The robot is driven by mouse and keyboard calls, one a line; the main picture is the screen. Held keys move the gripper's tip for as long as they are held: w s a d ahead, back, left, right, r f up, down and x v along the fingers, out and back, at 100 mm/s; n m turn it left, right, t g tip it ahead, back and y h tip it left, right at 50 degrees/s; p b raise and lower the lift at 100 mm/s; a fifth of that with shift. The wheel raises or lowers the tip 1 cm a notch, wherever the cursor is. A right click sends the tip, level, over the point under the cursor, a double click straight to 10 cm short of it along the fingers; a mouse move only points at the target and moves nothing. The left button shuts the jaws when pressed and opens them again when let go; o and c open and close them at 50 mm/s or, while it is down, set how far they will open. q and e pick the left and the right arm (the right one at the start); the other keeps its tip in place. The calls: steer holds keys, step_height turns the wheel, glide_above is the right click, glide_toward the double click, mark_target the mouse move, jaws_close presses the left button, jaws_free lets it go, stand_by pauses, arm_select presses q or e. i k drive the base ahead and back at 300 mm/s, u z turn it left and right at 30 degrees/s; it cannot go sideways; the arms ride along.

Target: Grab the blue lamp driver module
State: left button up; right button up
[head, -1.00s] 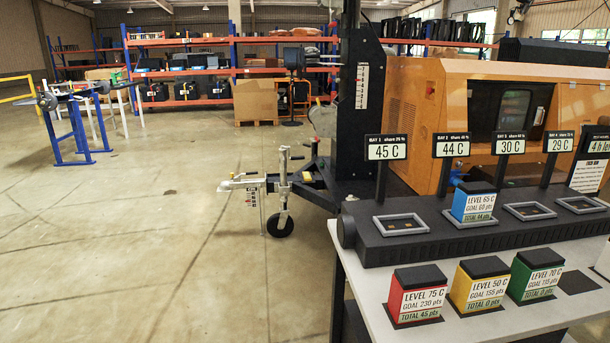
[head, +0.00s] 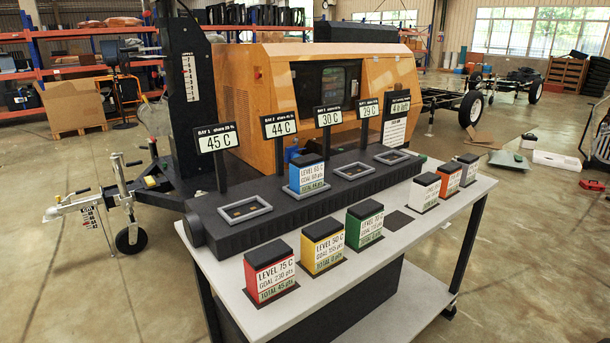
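The blue lamp driver module (head: 307,177) has a black top and a white label reading "LEVEL 65 C, GOAL 60 pts". It stands upright in the second bay of the long black rack (head: 222,232), below the sign reading 44 C (head: 283,124). Its lower end is hidden in the bay. Neither of my grippers is in the head view, and nothing is touching the module.
The rack stands on a white table (head: 272,311). Red (head: 270,269), yellow (head: 322,247) and green (head: 364,225) modules stand in front, with white (head: 425,194) and orange (head: 447,180) ones further right. The other bays look empty. A dark square pad (head: 397,220) is bare.

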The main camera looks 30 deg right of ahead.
mark_target(306, 173)
steer(key=u, duration=2.6)
steer(key=k, duration=1.45)
steer(key=z, duration=1.85)
steer(key=i, duration=0.5)
